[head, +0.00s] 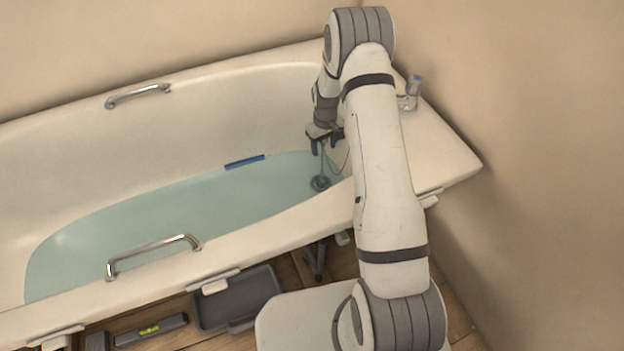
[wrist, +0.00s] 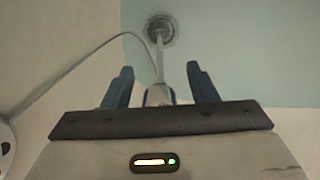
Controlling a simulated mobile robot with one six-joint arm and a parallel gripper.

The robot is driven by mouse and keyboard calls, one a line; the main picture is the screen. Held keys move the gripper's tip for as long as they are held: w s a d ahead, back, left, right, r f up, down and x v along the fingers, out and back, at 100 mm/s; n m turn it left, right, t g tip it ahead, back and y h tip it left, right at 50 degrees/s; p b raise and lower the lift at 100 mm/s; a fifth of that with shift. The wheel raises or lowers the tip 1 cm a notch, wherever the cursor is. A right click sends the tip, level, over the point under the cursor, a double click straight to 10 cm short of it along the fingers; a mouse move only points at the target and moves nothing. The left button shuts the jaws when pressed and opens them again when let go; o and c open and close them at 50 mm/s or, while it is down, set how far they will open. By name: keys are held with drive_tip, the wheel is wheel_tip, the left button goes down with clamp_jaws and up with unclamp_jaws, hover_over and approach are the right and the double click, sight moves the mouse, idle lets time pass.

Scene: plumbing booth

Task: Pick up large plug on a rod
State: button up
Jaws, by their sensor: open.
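The large plug on a rod stands in the bathtub's drain; its dark round base (head: 320,183) is at the right end of the tub, under water. In the wrist view the round plug (wrist: 160,29) is at the top centre, and its pale rod (wrist: 160,62) runs down from it toward the gripper. My gripper (head: 325,146) is above the plug in the head view. Its blue fingers (wrist: 158,85) are open, one on each side of the rod's upper end. A thin cord or chain (wrist: 85,62) curves away from the rod to the left.
The bathtub (head: 225,95) holds shallow bluish water. A blue strip (head: 245,161) lies at the far waterline. Grab rails (head: 155,255) stand on the rims, and a tap (head: 412,92) is at the right corner. A grey tray (head: 235,300) and a spirit level (head: 150,331) lie on the floor.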

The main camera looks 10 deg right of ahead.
drive_tip(key=shift+f, duration=0.15)
clamp_jaws()
idle(0.4)
